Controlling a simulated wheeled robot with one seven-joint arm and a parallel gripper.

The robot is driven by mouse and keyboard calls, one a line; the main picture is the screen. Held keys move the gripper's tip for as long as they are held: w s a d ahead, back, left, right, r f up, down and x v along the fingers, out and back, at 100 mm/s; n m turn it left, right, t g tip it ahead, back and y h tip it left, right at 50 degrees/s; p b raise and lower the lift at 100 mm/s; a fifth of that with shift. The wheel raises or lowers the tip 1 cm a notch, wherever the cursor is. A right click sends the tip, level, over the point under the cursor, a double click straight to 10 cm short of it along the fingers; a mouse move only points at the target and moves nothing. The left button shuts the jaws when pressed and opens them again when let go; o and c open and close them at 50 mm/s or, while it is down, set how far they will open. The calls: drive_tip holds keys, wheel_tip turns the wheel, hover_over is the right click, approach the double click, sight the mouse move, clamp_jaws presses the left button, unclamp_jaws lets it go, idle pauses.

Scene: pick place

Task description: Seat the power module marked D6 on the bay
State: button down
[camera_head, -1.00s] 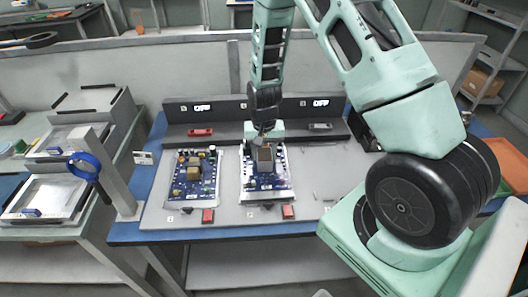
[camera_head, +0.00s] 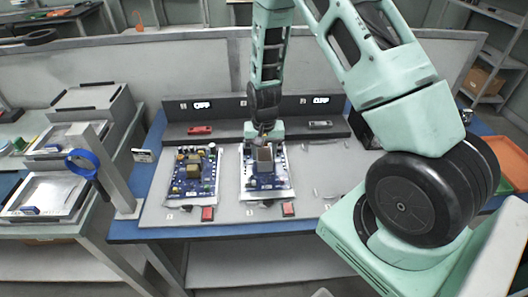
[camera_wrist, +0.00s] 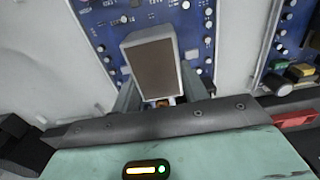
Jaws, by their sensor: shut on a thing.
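My gripper (camera_head: 264,136) is shut on a grey box-shaped module with a brown face (camera_head: 265,154), held over the right-hand blue circuit board (camera_head: 266,182). In the wrist view the module (camera_wrist: 152,66) sits between the fingers (camera_wrist: 158,98), with the blue board (camera_wrist: 196,22) behind it. No D6 mark can be read on it. The bay beneath is hidden by the module and gripper. I cannot tell whether the module touches the board.
A second populated blue board (camera_head: 192,174) lies to the left on the grey mat (camera_head: 226,210). Red blocks (camera_head: 208,213) sit at the mat's front. A dark ledge (camera_head: 228,134) with small displays runs behind. A blue ring (camera_head: 83,164) stands at the left.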

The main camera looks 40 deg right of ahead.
drive_tip(key=shift+f+b, duration=0.3)
drive_tip(key=shift+f, duration=0.15)
idle(0.7)
idle(0.4)
drive_tip(key=c, duration=0.7)
unclamp_jaws()
drive_tip(key=shift+f, duration=0.1)
drive_tip(key=c, duration=0.3)
drive_tip(key=shift+c, duration=0.2)
drive_tip(key=shift+r+p, duration=2.8)
drive_tip(key=shift+r, duration=0.8)
